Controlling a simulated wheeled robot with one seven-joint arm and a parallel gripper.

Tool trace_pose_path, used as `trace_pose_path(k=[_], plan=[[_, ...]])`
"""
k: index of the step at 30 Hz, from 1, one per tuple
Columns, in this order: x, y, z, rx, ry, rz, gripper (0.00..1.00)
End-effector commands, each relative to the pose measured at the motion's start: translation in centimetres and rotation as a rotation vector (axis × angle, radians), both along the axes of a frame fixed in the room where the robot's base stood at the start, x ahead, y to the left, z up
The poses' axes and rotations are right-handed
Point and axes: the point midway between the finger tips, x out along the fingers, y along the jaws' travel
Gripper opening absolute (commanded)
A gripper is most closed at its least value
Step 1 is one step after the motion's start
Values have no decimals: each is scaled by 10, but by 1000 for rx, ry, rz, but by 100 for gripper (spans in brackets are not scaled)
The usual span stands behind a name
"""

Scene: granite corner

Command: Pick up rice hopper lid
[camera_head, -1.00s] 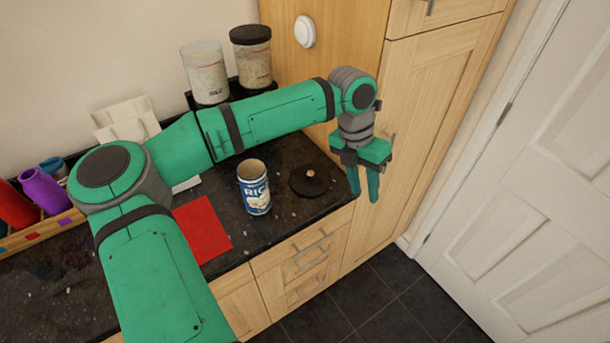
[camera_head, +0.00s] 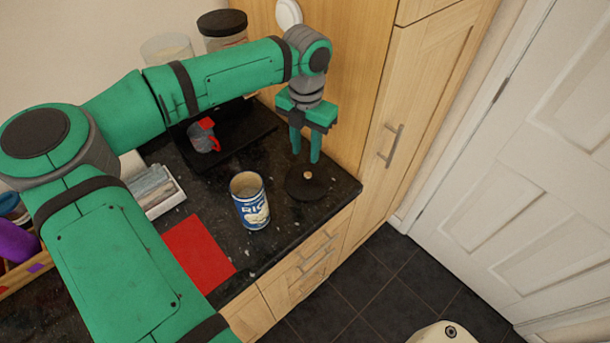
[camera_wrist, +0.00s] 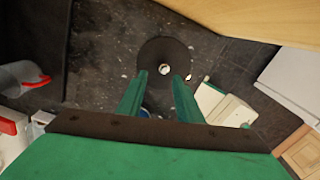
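The rice hopper lid (camera_head: 307,187) is a dark round disc with a small light wooden knob. It lies flat on the black speckled counter, right of the open blue and white rice tin (camera_head: 250,200). My gripper (camera_head: 305,158) points down just above the lid, fingers apart and empty. In the wrist view the lid (camera_wrist: 165,52) is ahead of the open fingertips (camera_wrist: 162,78), with its knob showing between them. I see no contact between fingers and lid.
A red mat (camera_head: 198,252) lies left of the tin. A red and grey mug (camera_head: 204,136) stands on a dark tray behind. A jar with a dark lid (camera_head: 222,27) is at the back. A tall wooden cupboard (camera_head: 365,90) borders the counter's right end.

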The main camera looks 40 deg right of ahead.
Motion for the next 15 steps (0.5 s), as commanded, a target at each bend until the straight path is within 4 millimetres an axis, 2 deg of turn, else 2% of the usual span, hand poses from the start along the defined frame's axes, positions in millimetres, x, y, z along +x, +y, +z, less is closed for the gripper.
trace_pose_path(k=[4, 15], plan=[[1, 3, -23, -1, 2, 6, 32], [-6, -3, -54, -1, 3, -4, 32]])
